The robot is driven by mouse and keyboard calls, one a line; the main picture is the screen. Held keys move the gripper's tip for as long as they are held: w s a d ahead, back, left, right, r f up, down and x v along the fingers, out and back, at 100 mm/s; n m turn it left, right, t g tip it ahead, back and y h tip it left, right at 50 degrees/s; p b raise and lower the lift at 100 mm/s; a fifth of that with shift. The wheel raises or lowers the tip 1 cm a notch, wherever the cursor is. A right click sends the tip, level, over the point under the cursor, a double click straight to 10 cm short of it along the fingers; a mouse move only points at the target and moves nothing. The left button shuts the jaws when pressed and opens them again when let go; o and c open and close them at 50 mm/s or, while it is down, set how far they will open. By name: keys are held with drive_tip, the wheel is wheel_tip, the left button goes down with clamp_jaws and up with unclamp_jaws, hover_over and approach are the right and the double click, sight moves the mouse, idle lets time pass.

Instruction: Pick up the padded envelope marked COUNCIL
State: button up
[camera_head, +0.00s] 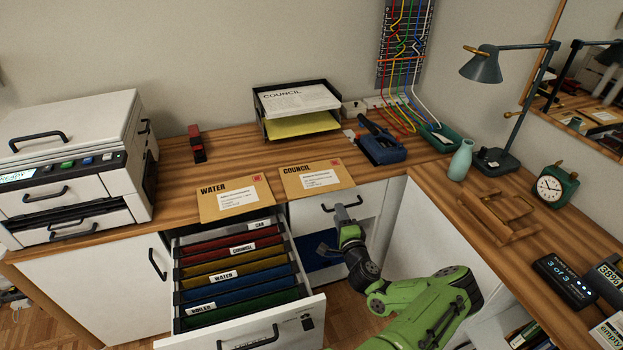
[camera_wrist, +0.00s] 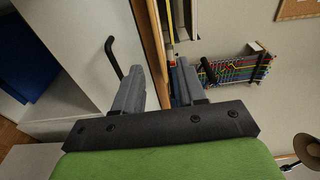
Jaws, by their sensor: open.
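The padded envelope marked COUNCIL (camera_head: 318,180) is tan with a white label and a red stamp. It lies flat on the wooden desk (camera_head: 225,148), its near edge close to the desk's front edge. A similar envelope marked WATER (camera_head: 233,199) lies just to its left. My gripper (camera_head: 340,212) is below and in front of the COUNCIL envelope, near the drawer handle under the desk edge. In the wrist view my gripper (camera_wrist: 158,84) has its two fingers apart with nothing visibly held. I cannot make out the envelope clearly in that view.
An open file drawer (camera_head: 312,301) with coloured folders juts out left of my arm. A black letter tray (camera_head: 262,124) holding a COUNCIL paper stands behind the envelope. A blue device (camera_head: 381,150) is to the right. Bare desk lies between envelopes and printer (camera_head: 75,165).

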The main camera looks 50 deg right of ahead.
drive_tip(key=b+x, duration=0.1)
drive_tip(key=x, duration=0.6)
drive_tip(key=b+x, duration=0.1)
drive_tip(key=x, duration=0.3)
drive_tip(key=shift+s+d+f+b, duration=0.1)
drive_tip(key=shift+d+f+b, duration=0.05)
drive_tip(key=shift+f+b, duration=0.2)
drive_tip(key=shift+r, duration=0.15)
clamp_jaws()
